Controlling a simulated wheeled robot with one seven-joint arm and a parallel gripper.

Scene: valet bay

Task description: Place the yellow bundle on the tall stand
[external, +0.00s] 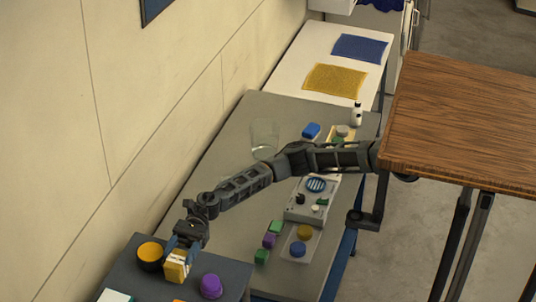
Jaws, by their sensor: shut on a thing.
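The yellow bundle (174,271), a small yellow block with a pale band, is in the external view at lower left. My gripper (180,252) points down and is shut on its upper part. The bundle is over a dark grey stand top (129,268), which I take for the tall stand. I cannot tell whether the bundle's underside touches this top. The stand's lower part is cut off by the picture's bottom edge.
The grey bench (232,165) carries several small items and a clear container (265,137). A wooden tabletop (470,120) stands at right.

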